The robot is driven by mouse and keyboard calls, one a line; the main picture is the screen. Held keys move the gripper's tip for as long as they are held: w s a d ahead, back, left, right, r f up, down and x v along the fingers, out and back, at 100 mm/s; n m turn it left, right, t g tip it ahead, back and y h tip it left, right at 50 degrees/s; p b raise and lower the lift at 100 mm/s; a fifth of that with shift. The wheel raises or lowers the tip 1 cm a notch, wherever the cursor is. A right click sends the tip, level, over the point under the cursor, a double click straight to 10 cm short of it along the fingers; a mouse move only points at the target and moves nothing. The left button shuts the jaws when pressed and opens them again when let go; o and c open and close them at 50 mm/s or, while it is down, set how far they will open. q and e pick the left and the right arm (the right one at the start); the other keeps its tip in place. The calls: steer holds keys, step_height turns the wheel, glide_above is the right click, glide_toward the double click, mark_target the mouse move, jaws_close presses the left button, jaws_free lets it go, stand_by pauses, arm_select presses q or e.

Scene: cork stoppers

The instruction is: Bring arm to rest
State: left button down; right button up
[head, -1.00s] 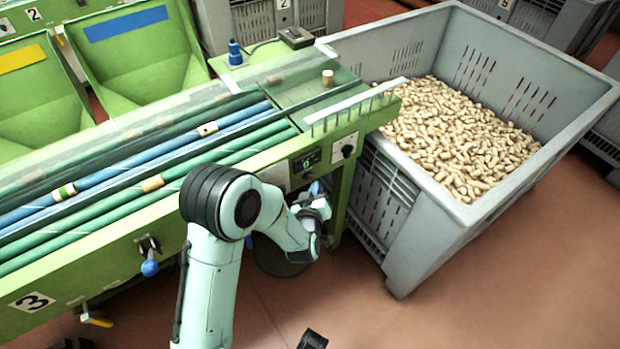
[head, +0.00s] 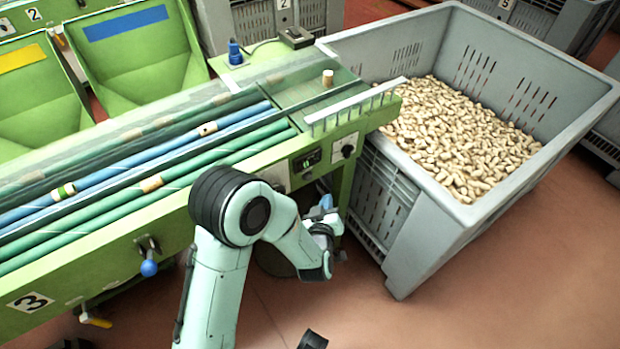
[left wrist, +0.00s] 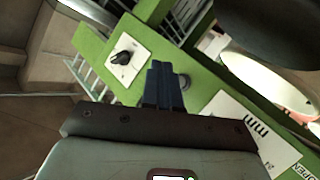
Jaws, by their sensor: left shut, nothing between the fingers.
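My left arm comes up from the bottom of the head view and bends right and down in front of the green sorting machine (head: 120,245). My left gripper (head: 326,203) is at its end, beside the machine's right front corner and left of the grey crate (head: 425,225). In the left wrist view the dark blue fingers of the left gripper (left wrist: 163,72) are together with nothing between them. Behind them are the machine's green panel and a black knob (left wrist: 122,57) on a white plate.
The crate is filled with many corks. One cork (head: 328,77) stands on the machine top; others lie along the rollers. A blue-ended lever (head: 149,266) sticks out of the machine front. The reddish floor (head: 470,300) is clear at the lower right.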

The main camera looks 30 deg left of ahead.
steer(key=shift+w+f, duration=0.1)
steer(key=shift+w, duration=0.05)
stand_by(0.3)
arm_select(q)
steer(key=s+d+f+m+g+h+p, duration=0.4)
steer(key=s+f+g+h+p, duration=0.15)
steer(key=s+f+p, duration=0.4)
steer(key=s+d+f+m+g+h+p, duration=0.1)
steer(key=s+d+g, duration=0.3)
steer(key=s, duration=0.5)
steer(key=s+d+f+m+g+h+p, duration=0.1)
steer(key=s+d+f+g+h+p, duration=0.2)
steer(key=s, duration=0.7)
steer(key=shift+s+d+f+g, duration=0.3)
steer(key=shift+d+g, duration=0.1)
steer(key=shift+g, duration=0.55)
arm_select(e)
step_height(320, 180, up, 13)
steer(key=shift+w+g, duration=0.3)
arm_select(q)
steer(key=shift+a, duration=0.1)
arm_select(e)
steer(key=shift+a, duration=0.15)
